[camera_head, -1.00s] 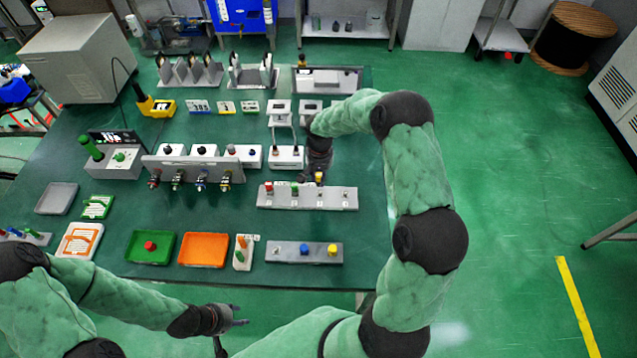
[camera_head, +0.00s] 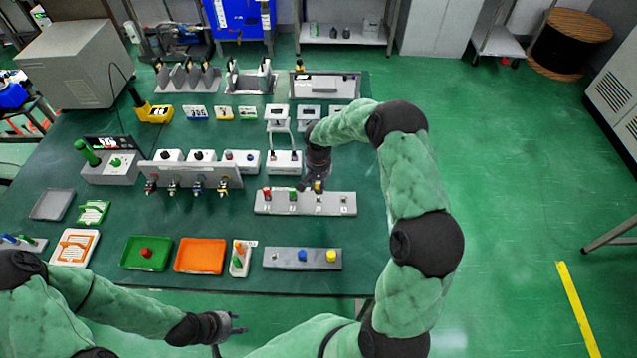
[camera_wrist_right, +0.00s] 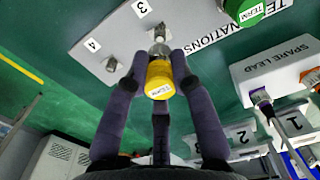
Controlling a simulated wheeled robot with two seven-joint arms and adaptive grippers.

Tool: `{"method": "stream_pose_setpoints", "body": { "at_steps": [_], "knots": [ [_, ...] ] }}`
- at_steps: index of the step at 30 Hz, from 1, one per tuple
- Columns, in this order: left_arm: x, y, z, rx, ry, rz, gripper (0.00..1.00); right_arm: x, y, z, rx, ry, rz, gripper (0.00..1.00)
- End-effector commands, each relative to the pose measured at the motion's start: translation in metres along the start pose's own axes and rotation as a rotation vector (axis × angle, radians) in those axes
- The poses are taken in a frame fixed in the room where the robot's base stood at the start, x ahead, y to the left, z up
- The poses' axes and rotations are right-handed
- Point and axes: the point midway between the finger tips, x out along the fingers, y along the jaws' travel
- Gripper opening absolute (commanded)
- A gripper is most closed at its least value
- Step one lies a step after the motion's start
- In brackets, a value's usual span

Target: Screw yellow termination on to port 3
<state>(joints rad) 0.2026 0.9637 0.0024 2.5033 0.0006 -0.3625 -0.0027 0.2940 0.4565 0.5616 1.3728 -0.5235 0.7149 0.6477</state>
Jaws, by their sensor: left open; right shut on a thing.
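The yellow termination (camera_wrist_right: 159,80) is held between the fingers of my right gripper (camera_wrist_right: 156,62), labelled side towards the wrist camera. Its far end meets the metal connector of port 3 (camera_wrist_right: 159,34) on the grey terminations block (camera_wrist_right: 185,22). I cannot tell how far the thread is engaged. In the head view the yellow termination (camera_head: 318,186) shows at the tip of my right gripper (camera_head: 317,183), over the block (camera_head: 330,208). Port 4 (camera_wrist_right: 111,64) is bare. My left gripper (camera_head: 238,325) is open and empty in front of the table's front edge.
A green termination (camera_wrist_right: 243,8) stands on the same block, beside port 3, with a red one (camera_head: 267,192) further left. The spare lead box (camera_wrist_right: 275,75) is close to the gripper. A front plate (camera_head: 303,262) holds blue and yellow caps.

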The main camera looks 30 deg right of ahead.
Motion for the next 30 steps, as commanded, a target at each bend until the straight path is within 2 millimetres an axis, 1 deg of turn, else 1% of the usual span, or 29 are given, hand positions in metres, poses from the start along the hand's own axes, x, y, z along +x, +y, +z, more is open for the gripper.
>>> {"method": "stream_pose_setpoints", "body": {
  "at_steps": [1, 6, 12, 30],
  "knots": [
    [0.004, -0.002, 0.000, 0.000, 0.000, 0.000, 0.42, 0.007, 0.000, 0.000, 0.000, -0.001, 0.000, 0.00],
    [0.011, -0.004, 0.000, 0.000, 0.000, 0.000, 0.42, 0.021, 0.000, 0.000, 0.000, -0.001, 0.001, 0.00],
    [0.016, -0.006, -0.001, 0.000, 0.000, 0.000, 0.42, 0.031, 0.000, 0.000, 0.001, 0.001, 0.000, 0.00],
    [0.016, -0.006, -0.001, 0.000, 0.000, 0.000, 0.42, 0.032, 0.000, 0.000, 0.001, 0.000, 0.000, 0.00]
  ]
}}
